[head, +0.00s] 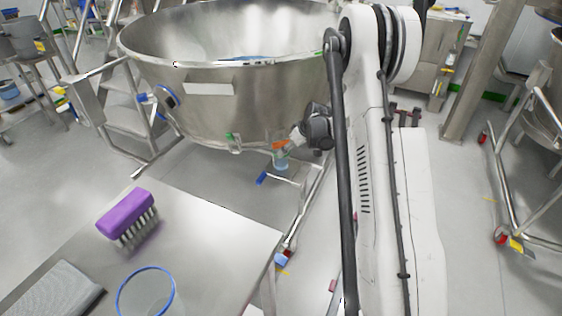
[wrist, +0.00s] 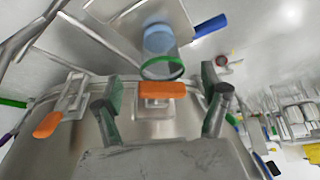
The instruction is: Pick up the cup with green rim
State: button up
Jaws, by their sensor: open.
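The cup with green rim (wrist: 163,62) is in the upper middle of the wrist view, clear-walled with a bluish part at its far end. In the head view, a small bluish clear cup (head: 281,161) sits below the bowl's underside; its rim is too small to make out. My gripper (wrist: 162,84) is open, its two dark fingers with green pads spread left and right. The cup lies beyond the fingertips, roughly centred between them, and nothing is held. In the head view my gripper (head: 296,136) is beside the bowl's lower edge, close to the cup.
A large steel bowl (head: 220,110) stands close to my gripper. An orange handle (wrist: 162,91) shows between the fingers, with another orange handle (wrist: 47,125) at left. A steel table (head: 205,240) holds a purple brush (head: 126,212) and a blue-rimmed cup (head: 147,290).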

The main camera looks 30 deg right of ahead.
aim_at(282, 159)
jog(key=b+x, duration=0.3)
jog(key=x, duration=0.8)
jog(key=shift+f, duration=0.15)
jog(key=c, duration=1.4)
jog(key=shift+c, duration=0.2)
